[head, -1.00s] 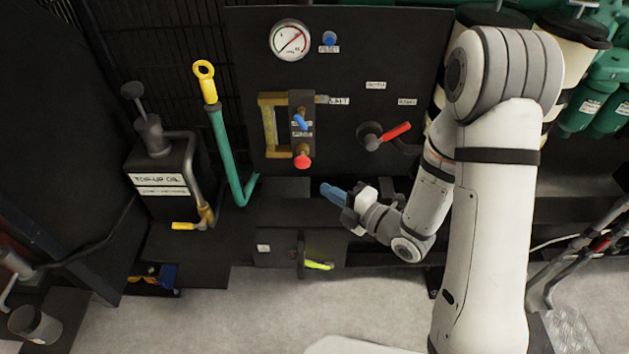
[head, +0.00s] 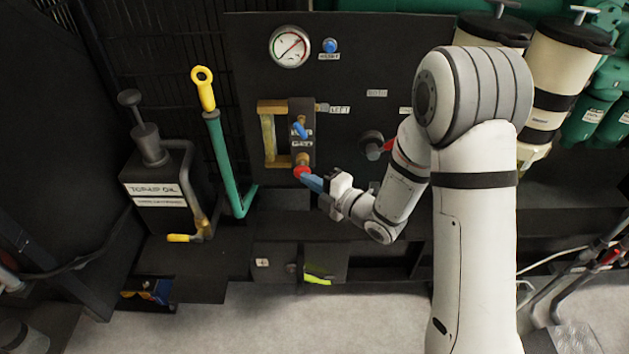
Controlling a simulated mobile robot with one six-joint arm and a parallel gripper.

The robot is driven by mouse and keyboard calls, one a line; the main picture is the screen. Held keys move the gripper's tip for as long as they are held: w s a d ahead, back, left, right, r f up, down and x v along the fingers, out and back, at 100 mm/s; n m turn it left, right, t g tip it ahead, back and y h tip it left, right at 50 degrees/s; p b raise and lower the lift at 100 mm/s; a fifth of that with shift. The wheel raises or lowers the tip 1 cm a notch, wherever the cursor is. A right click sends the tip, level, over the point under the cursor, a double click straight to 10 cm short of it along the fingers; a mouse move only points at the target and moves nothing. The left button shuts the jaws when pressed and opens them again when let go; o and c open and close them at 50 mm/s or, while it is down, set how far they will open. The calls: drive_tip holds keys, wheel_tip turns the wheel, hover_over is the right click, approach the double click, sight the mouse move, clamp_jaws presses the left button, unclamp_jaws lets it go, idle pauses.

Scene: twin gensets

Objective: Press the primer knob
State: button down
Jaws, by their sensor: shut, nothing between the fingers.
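A red round knob (head: 301,171), which looks like the primer knob, sits low on the dark upright panel, under a small blue lever (head: 299,130). The small labels beside it are too blurred to read with certainty. My gripper (head: 306,178) has blue fingers, shut and empty. It reaches in from the lower right, with its tips at the knob's lower right edge. The tips appear to meet the knob, but I cannot tell whether they touch or press it. They cover part of it.
A brass-framed sight glass (head: 267,135) is left of the knob. A green lever with a yellow grip (head: 223,150) and a top-up oil can (head: 158,190) stand left. A gauge (head: 290,46) is above.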

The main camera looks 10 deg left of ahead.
drive_tip(key=shift+w+a+r+b, duration=0.1)
drive_tip(key=shift+w+a+b, duration=0.05)
drive_tip(key=shift+w+b, duration=0.45)
drive_tip(key=shift+w+a+r+b, duration=0.1)
drive_tip(key=shift+w+b, duration=0.4)
drive_tip(key=shift+w, duration=0.15)
drive_tip(key=s+d+b, duration=0.1)
drive_tip(key=s+d, duration=0.7)
drive_tip(key=d, duration=0.2)
drive_tip(key=shift+s+r+b, duration=0.35)
drive_tip(key=shift+s+b, duration=0.05)
idle(0.4)
